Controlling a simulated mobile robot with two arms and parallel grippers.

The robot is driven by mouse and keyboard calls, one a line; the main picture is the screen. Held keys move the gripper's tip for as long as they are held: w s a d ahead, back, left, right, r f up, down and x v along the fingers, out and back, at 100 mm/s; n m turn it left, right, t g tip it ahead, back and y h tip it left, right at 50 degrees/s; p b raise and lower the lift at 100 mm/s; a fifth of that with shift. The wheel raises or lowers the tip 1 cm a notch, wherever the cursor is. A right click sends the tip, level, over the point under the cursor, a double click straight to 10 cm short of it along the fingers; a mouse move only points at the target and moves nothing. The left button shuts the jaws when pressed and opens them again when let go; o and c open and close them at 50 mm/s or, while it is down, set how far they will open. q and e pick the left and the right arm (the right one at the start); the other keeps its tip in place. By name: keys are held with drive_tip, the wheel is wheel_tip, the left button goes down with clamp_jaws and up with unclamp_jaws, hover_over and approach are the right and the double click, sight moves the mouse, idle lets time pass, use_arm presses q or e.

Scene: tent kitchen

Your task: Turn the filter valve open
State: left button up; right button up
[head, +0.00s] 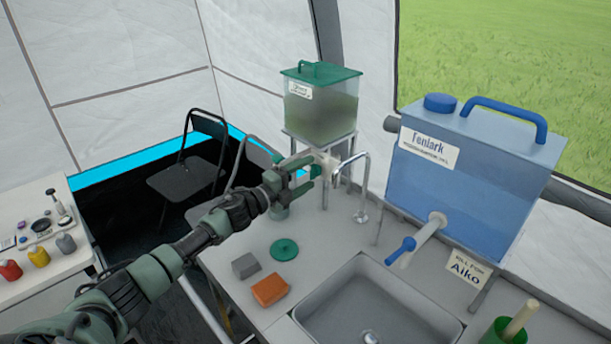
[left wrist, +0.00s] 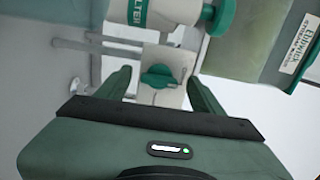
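The filter (left wrist: 165,10) is a white cylinder with a green band lettered "LTE", at the top of the left wrist view. Below it is a pale valve body with a green handle (left wrist: 158,77), the filter valve. My left gripper (left wrist: 159,80) is open, its two green fingers on either side of the handle with gaps to it. I cannot tell whether the handle lies fully between the fingertips. In the head view my left gripper (head: 305,174) is by the white filter (head: 327,165), and hides the valve. My right gripper is not in view.
A green-lidded tank (head: 320,112) stands on a metal stand behind the gripper. A curved tap (head: 363,175) rises beside the sink (head: 375,300). A blue water container (head: 465,175) is right. A grey block (head: 245,265), orange block (head: 269,290) and green disc (head: 284,249) lie on the counter.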

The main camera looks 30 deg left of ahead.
use_arm(q)
drive_tip(key=shift+s+f, duration=0.1)
drive_tip(key=shift+s, duration=0.25)
drive_tip(key=b+v, duration=0.1)
drive_tip(key=v, duration=0.6)
drive_tip(key=shift+b, duration=0.4)
drive_tip(key=shift+a, duration=0.1)
